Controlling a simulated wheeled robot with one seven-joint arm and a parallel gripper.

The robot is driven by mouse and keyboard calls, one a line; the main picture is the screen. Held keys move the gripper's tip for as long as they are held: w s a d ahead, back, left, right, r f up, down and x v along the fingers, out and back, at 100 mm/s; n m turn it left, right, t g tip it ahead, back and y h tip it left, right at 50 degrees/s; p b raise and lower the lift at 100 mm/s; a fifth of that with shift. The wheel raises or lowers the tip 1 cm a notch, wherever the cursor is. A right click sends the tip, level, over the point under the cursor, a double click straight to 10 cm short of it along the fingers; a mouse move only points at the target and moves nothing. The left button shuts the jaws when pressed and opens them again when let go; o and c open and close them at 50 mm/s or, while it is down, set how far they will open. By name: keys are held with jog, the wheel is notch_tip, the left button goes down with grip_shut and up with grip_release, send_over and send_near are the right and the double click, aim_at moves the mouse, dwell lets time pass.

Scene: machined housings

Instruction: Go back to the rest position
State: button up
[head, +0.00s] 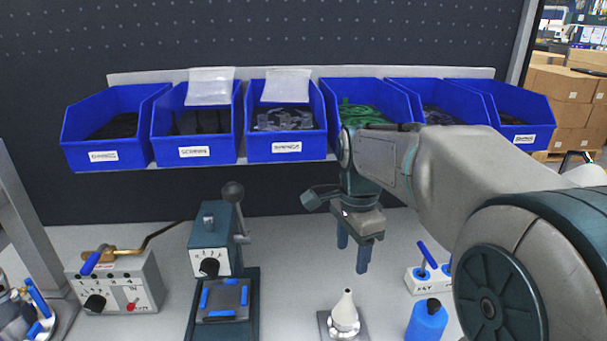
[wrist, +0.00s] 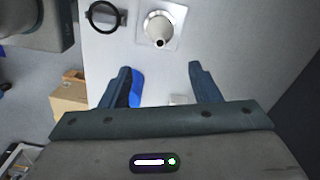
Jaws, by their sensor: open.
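My gripper (head: 353,254) hangs over the bench in the head view, fingers pointing down. Its two blue fingers are apart and nothing is between them. In the wrist view the fingers of my gripper (wrist: 161,84) are also spread and empty. A white nozzle-like piece on a square base (head: 344,316) stands on the bench below and in front of the gripper. It also shows in the wrist view (wrist: 159,27), beyond the fingertips. No marker of a rest position shows.
Blue bins (head: 286,135) line a shelf behind the arm. A press-like fixture (head: 222,270) and a grey control box (head: 115,282) stand to the left. A blue bottle (head: 426,322) and a small switch box (head: 428,279) stand to the right, near my arm.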

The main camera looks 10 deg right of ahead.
jog(key=s+f+n+t, duration=0.1)
jog(key=s+f+n, duration=0.2)
jog(key=s+n, duration=0.4)
jog(key=s+f+n+t, duration=0.2)
jog(key=s+f+n, duration=0.1)
jog(key=s+n, duration=0.4)
jog(key=shift+n, duration=0.4)
